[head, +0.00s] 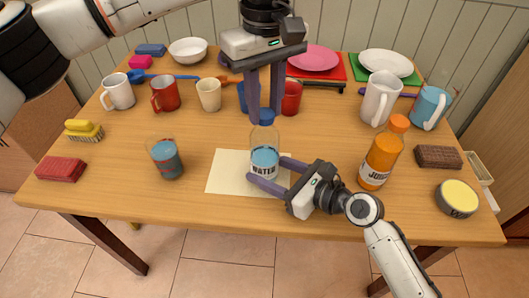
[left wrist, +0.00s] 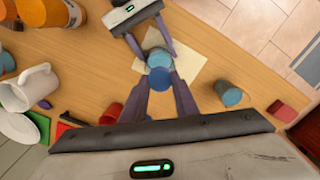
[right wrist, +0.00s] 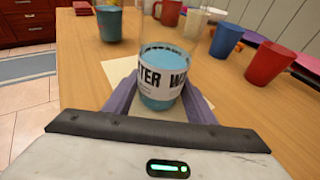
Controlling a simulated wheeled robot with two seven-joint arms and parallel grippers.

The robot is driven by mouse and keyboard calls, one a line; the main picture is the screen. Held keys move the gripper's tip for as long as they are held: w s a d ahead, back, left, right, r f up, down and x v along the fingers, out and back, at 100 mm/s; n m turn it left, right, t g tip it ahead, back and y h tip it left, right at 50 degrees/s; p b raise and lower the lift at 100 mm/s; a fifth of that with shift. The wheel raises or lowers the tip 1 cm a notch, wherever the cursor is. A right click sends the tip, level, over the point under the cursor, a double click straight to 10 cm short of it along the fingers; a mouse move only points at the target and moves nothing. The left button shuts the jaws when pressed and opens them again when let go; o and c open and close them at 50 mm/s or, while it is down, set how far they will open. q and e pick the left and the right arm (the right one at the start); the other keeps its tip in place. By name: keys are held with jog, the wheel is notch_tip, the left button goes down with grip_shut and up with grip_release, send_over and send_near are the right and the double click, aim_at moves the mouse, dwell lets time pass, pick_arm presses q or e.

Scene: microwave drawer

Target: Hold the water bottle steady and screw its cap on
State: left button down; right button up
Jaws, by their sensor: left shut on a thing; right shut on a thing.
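The water bottle (head: 264,150), clear with blue water and a white "WATER" label, stands upright on a cream sheet (head: 222,176). My right gripper (head: 268,172) is shut on its lower body from the right; the right wrist view shows the label (right wrist: 163,79) between the fingers. The blue cap (head: 267,116) is at the bottle's mouth. My left gripper (head: 265,115) comes from above and is shut on the cap, which also shows between its fingertips in the left wrist view (left wrist: 160,79). Whether the cap sits on the threads or just above them I cannot tell.
An orange juice bottle (head: 383,155) stands right of my right gripper. A glass of blue water (head: 165,158) stands to the left. Mugs and cups, such as a red mug (head: 165,94), line the back. The table's front left is mostly clear.

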pick_arm(q)
jog(key=m, duration=0.5)
jog(key=shift+m, duration=0.4)
jog(key=m, duration=0.6)
jog(key=c, duration=1.5)
grip_release()
